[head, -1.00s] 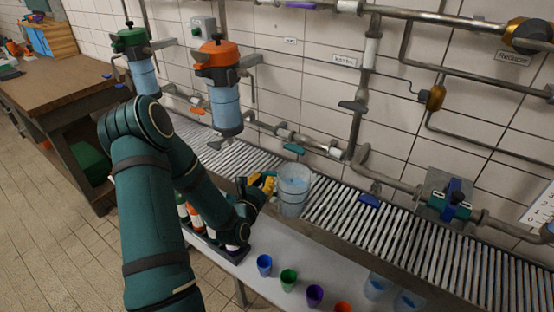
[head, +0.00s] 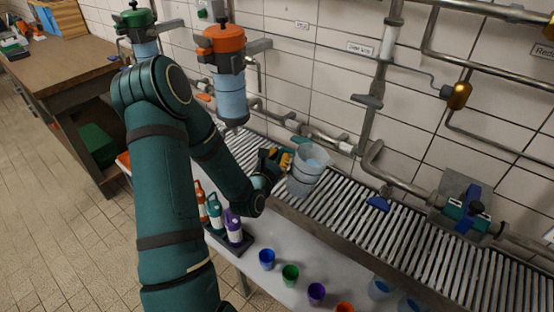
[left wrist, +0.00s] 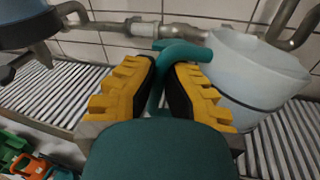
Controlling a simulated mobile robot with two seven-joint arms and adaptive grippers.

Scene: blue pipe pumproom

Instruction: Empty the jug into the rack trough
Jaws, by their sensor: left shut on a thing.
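The jug (head: 304,178) is a clear, pale vessel with a teal handle, and it is tilted slightly in the head view. It also shows large at the right of the left wrist view (left wrist: 258,72). My left gripper (head: 284,161) is shut on the jug's teal handle (left wrist: 182,52), with yellow-padded fingers on either side of it. The jug is over the rack trough (head: 345,212), a long slatted metal channel along the tiled wall. Slats show on both sides in the left wrist view. The water level inside is hard to make out. My right gripper is not in view.
Orange-topped (head: 228,75) and green-topped (head: 140,30) filter housings hang on the wall at the left. Pipes and a blue-handled valve (head: 466,208) run behind the trough. Several coloured cups (head: 290,274) and a bottle caddy (head: 232,243) stand on the front shelf.

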